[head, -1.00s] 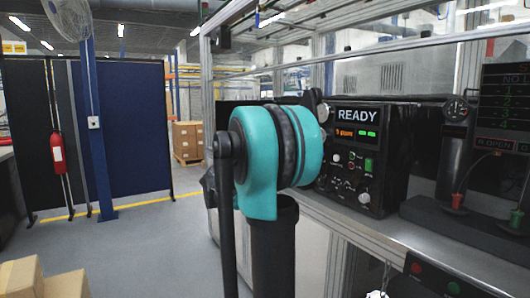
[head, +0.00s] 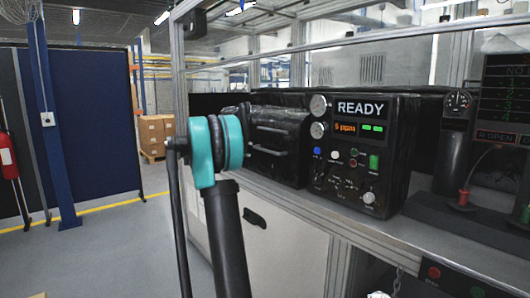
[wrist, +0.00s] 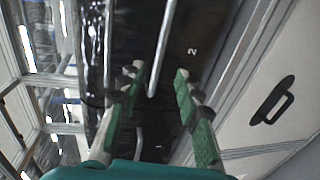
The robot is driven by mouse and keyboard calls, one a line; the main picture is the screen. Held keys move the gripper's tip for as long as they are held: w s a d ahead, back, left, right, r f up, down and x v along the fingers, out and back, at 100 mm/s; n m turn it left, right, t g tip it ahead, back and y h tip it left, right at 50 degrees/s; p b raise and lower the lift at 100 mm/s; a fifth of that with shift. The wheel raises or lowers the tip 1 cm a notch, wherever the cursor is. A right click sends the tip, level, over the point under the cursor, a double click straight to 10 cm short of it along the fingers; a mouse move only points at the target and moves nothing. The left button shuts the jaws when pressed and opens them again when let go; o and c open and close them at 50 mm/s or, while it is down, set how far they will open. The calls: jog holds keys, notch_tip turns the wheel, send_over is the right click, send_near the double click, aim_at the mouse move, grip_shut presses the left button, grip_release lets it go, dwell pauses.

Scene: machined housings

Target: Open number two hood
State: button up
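A dark hood front with a white "2" (wrist: 193,51) fills the middle of the wrist view. A pale metal bar handle (wrist: 162,45) runs down it, its bent lower end close to the gap between my fingertips. My gripper (wrist: 158,72) is open, with its green-padded fingers apart and nothing between them that I can see held. Whether a finger touches the bar cannot be told. In the head view a black housing with bar handles (head: 270,140) stands just behind my teal arm joint; its number is not readable there. My gripper is hidden in the head view.
A black control box reading READY (head: 361,107) stands right of the housing on the bench (head: 355,232). A gauge post (head: 456,130) and a dark display (head: 503,95) are further right. A pale cabinet door with a black handle (wrist: 272,100) lies beside the hood. Open floor is left.

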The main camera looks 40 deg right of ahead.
aim_at(264, 150)
jog(key=x, duration=1.2)
jog(key=shift+d+f, duration=0.1)
jog(key=shift+f, duration=0.05)
grip_shut()
